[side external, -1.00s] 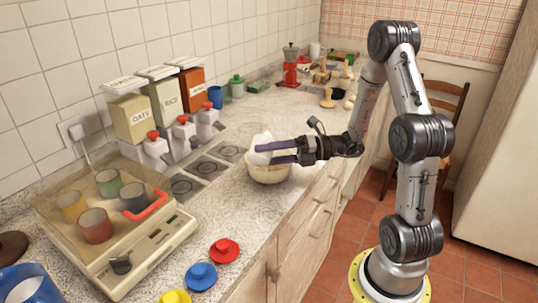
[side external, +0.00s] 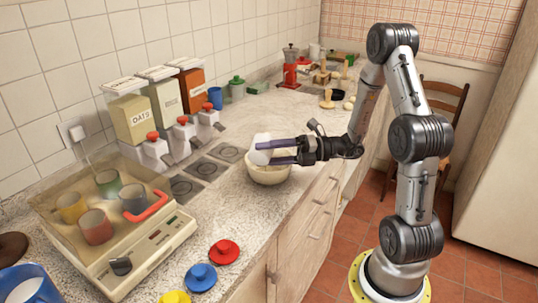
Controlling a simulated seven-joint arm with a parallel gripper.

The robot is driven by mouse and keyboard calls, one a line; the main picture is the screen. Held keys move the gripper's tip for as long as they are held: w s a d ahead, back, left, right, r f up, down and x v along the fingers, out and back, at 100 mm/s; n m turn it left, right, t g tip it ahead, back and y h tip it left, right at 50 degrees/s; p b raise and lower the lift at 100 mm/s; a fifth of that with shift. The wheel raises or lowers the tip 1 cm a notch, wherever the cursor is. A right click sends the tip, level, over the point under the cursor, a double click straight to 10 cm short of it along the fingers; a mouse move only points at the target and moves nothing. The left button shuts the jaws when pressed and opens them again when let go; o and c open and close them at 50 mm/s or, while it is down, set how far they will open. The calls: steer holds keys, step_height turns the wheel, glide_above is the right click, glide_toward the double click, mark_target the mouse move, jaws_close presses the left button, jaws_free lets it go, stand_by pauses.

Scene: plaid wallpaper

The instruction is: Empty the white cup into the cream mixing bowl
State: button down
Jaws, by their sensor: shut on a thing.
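The cream mixing bowl (side external: 268,175) stands on the counter near its front edge. My gripper (side external: 275,153) is over the bowl, its fingers reaching in from the right. It is shut on the white cup (side external: 259,150), which is held tilted just above the bowl's rim. The cup's mouth and what is inside it cannot be made out. The inside of the bowl is mostly hidden by the cup and fingers.
Three dispensers (side external: 166,104) stand along the wall behind the bowl. A clear-lidded appliance (side external: 128,262) with several coloured cups is at the left. Red (side external: 224,251) and blue (side external: 201,277) lids lie on the front counter. A red moka pot (side external: 290,72) stands farther back.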

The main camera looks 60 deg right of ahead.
mark_target(256, 136)
steer(key=shift+w+d+r+m+t+y+b, duration=0.15)
steer(key=shift+d+r+m, duration=0.05)
steer(key=shift+d+m, duration=0.25)
steer(key=shift+w+d+r+m+t+y+b, duration=0.1)
steer(key=shift+d+r+m+t+y+b, duration=0.1)
steer(key=shift+d+m, duration=0.25)
stand_by(0.5)
steer(key=shift+d+f+m+t, duration=0.2)
steer(key=shift+f+m, duration=0.25)
steer(key=shift+m, duration=0.35)
stand_by(0.5)
steer(key=shift+w+d+r+m+t+b, duration=0.1)
steer(key=shift+d+r+m+t+b, duration=0.15)
steer(key=shift+m, duration=0.4)
steer(key=shift+w+d+r+m+t+b, duration=0.15)
steer(key=shift+m+t, duration=0.25)
steer(key=shift+m, duration=0.3)
steer(key=shift+s+d+r+m+t+b, duration=0.1)
steer(key=shift+r+m+t+b, duration=0.15)
steer(key=shift+m, duration=0.4)
stand_by(0.6)
steer(key=shift+w+d+r+m+t, duration=0.1)
steer(key=shift+d+m+t, duration=0.2)
steer(key=shift+m, duration=0.6)
steer(key=shift+w+d+r+m+t, duration=0.15)
steer(key=shift+m+t, duration=0.2)
steer(key=shift+m, duration=0.55)
